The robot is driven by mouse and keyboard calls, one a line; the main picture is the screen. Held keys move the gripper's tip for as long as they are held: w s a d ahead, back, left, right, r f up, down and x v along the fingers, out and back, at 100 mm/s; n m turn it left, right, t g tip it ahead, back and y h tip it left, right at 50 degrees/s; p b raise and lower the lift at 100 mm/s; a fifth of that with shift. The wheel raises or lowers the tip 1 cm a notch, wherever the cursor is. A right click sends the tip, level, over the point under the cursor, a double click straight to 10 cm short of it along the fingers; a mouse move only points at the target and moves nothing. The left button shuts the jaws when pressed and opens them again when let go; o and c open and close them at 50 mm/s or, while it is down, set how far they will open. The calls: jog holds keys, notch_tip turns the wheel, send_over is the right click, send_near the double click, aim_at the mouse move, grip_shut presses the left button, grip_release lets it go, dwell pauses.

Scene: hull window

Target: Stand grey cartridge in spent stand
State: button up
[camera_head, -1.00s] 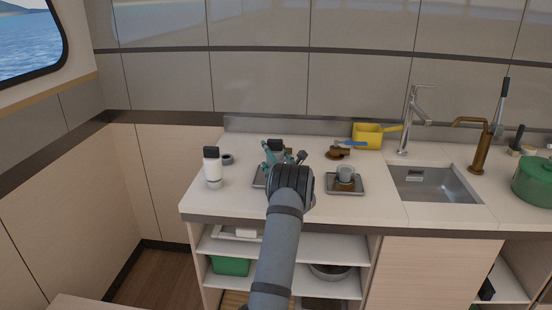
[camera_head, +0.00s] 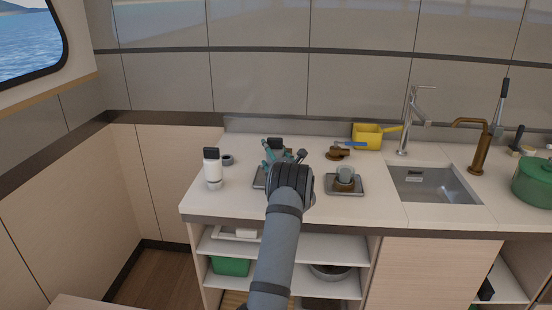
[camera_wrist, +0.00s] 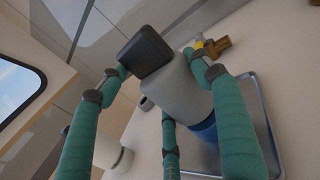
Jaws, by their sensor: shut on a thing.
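The grey cartridge (camera_wrist: 176,95) has a dark cap and sits between the green fingers of my gripper (camera_wrist: 155,82), which is shut on it. It looks tilted in the wrist view. A blue part (camera_wrist: 206,128) shows at its lower end; I cannot tell whether this is a stand or part of the cartridge. In the head view, my gripper (camera_head: 271,158) is over a grey tray (camera_head: 259,182) at the counter's left, and my arm hides most of the cartridge. I cannot tell which thing is the spent stand.
A white bottle with a black cap (camera_head: 212,168) stands left, near a dark ring (camera_head: 227,159). Right of my gripper, another tray (camera_head: 358,190) holds a brown and grey item (camera_head: 345,175). Behind are a brown fitting (camera_head: 338,154) and a yellow container (camera_head: 367,136). The sink (camera_head: 435,185) is right.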

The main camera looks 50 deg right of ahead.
aim_at(272, 139)
jog(key=shift+r, duration=0.3)
jog(key=shift+r+p, duration=3.3)
jog(key=shift+r, duration=1.2)
jog(key=shift+f, duration=0.1)
